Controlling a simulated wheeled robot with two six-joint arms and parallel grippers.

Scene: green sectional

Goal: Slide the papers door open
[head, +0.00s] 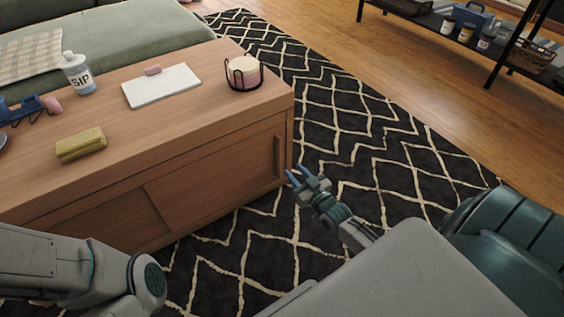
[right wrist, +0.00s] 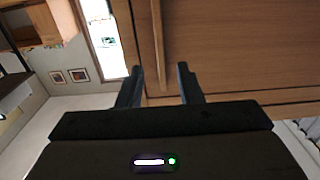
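The low wooden cabinet (head: 200,125) stands at the left in the head view, with sliding doors on its front. The right-hand door (head: 225,175) has an upright bar handle (head: 277,157) near its right edge. My right gripper (head: 297,175) is open and empty, just right of that handle, its blue fingertips pointing toward the cabinet. In the right wrist view, the two dark fingers (right wrist: 158,80) are spread, and a long wooden strip, seemingly the handle (right wrist: 158,45), shows between them. I cannot tell whether they touch it. My left arm shows at lower left; its gripper is out of view.
On the cabinet top are a bottle (head: 77,75), a white board (head: 161,86), a yellow item (head: 81,145) and a candle in a black holder (head: 243,72). A green sofa (head: 130,30) stands behind. Patterned rug (head: 365,150) lies open to the right.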

